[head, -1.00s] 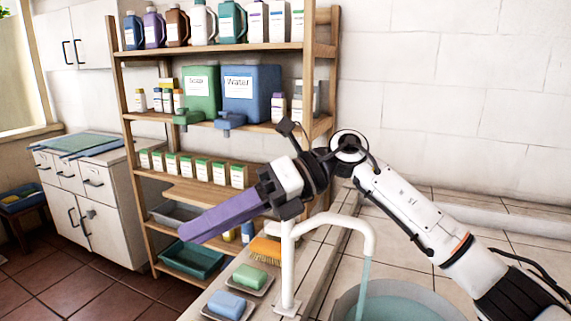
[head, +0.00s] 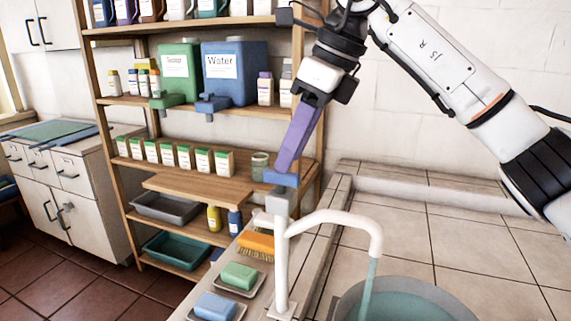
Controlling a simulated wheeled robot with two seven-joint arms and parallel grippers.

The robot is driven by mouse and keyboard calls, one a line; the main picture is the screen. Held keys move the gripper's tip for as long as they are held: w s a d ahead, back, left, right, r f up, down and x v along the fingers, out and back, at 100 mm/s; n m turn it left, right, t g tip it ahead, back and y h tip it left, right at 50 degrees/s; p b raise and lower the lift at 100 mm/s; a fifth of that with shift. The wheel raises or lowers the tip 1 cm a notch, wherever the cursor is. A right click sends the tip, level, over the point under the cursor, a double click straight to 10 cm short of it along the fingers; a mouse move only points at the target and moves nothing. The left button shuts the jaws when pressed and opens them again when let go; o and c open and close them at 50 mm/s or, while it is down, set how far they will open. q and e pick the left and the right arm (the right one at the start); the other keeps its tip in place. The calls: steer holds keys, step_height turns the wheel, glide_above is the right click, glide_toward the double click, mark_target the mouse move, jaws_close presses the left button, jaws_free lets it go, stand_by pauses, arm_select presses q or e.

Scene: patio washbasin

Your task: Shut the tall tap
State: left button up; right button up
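The tall tap (head: 281,262) is a white upright pipe with a spout bent over to the right. A stream of water (head: 369,280) runs from the spout into the round basin (head: 405,300). A blue piece (head: 282,178) and a grey block sit at the top of the tap. My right gripper (head: 283,166), with purple fingers, points down at the blue piece from above. Its tips are at or very close to it; I cannot tell if they touch. The fingers overlap in this view, so any gap between them is hidden. My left gripper is not in view.
A green soap bar (head: 239,274) and a blue soap bar (head: 215,306) lie on dishes left of the tap, with an orange brush (head: 257,242) behind. A wooden shelf (head: 200,195) with bottles and containers stands behind. The tiled counter (head: 470,235) to the right is bare.

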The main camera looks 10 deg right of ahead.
mark_target(281, 182)
steer(key=shift+x, duration=1.65)
steer(key=shift+c, duration=0.3)
jaws_close()
